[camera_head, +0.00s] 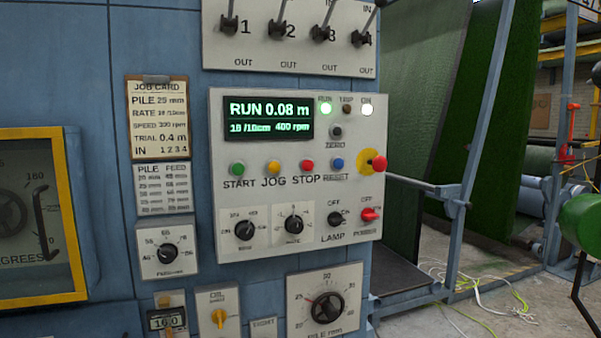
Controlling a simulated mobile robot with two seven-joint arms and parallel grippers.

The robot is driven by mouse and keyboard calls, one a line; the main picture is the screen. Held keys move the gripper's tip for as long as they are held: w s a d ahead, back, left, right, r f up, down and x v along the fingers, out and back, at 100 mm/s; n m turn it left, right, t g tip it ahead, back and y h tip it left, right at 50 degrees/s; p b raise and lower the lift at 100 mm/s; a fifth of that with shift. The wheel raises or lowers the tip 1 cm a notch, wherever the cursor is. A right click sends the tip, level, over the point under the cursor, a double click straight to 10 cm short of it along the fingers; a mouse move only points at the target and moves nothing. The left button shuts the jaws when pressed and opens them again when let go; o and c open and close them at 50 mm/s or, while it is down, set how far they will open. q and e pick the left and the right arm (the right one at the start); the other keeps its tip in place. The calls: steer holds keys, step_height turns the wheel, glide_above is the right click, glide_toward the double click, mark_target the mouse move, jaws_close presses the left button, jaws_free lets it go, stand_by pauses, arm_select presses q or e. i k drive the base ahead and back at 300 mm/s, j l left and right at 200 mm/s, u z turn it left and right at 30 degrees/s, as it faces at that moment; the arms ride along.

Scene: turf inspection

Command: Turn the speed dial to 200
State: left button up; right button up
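The grey control panel (362,290) has two small black dials. The left one (245,228) has numbers around it that look like speed settings, but they and the name below are too blurred to read surely. The right dial (293,224) has a small scale. The panel display (268,118) reads RUN 0.08 m, 10/10cm and 400 rpm in green. The job card (158,117) lists speed 200 rpm. Neither of my grippers is in view.
START, JOG, STOP and RESET buttons (307,165) sit above the dials. A red knob (379,163) sticks out at right, with LAMP and POWER switches (370,214) below it. Four-lever row above is numbered (288,29). A pile dial (326,308) is below. Cables lie on the floor (480,300).

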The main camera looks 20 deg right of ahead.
mark_target(244, 230)
steer(key=i+l+u, duration=0.1)
steer(key=l, duration=0.35)
steer(key=i+l+u, duration=0.1)
steer(key=i+l, duration=0.15)
steer(key=l, duration=0.2)
steer(key=i+l+u, duration=0.1)
steer(key=l, duration=0.35)
steer(key=i+l+u, duration=0.15)
steer(key=l, duration=0.3)
steer(key=i+l+u, duration=0.1)
steer(key=l, duration=0.4)
steer(key=i+l+u, duration=0.1)
steer(key=l, duration=0.4)
steer(key=i+l+u, duration=0.1)
steer(key=l, duration=0.4)
